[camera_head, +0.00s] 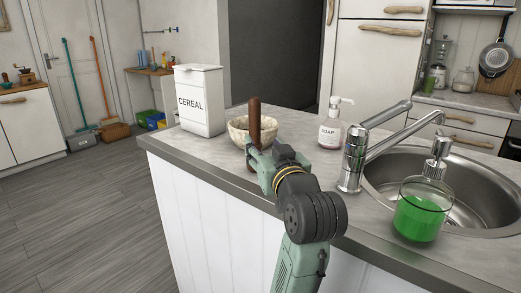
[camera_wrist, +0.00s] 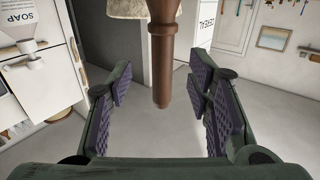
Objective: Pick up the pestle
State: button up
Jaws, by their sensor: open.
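The pestle (camera_head: 255,118) is a dark brown wooden rod standing nearly upright at the stone-coloured bowl (camera_head: 238,128) on the counter. My gripper (camera_head: 257,158) is in front of the bowl and hides part of it and the pestle's lower part. In the wrist view, which looks upside down, the pestle (camera_wrist: 162,50) hangs from the top edge, in line with the gap between the fingers. My gripper (camera_wrist: 162,92) is open there, with purple pads on both sides of the pestle and visible space to each. A bit of the bowl (camera_wrist: 128,8) shows at the top.
A white cereal box (camera_head: 200,100) stands left of the bowl. A soap bottle (camera_head: 330,125), the tap (camera_head: 352,160), the sink (camera_head: 480,190) and a green soap dispenser (camera_head: 420,212) are to the right. The counter's front edge (camera_head: 200,180) runs below my gripper.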

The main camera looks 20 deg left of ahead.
aim_at(256, 136)
jog(key=p+x, duration=0.2)
jog(key=x, duration=0.6)
jog(key=shift+s+a, duration=0.1)
jog(key=shift+a, duration=0.1)
grip_shut()
dwell(0.4)
jog(key=shift+r, duration=0.1)
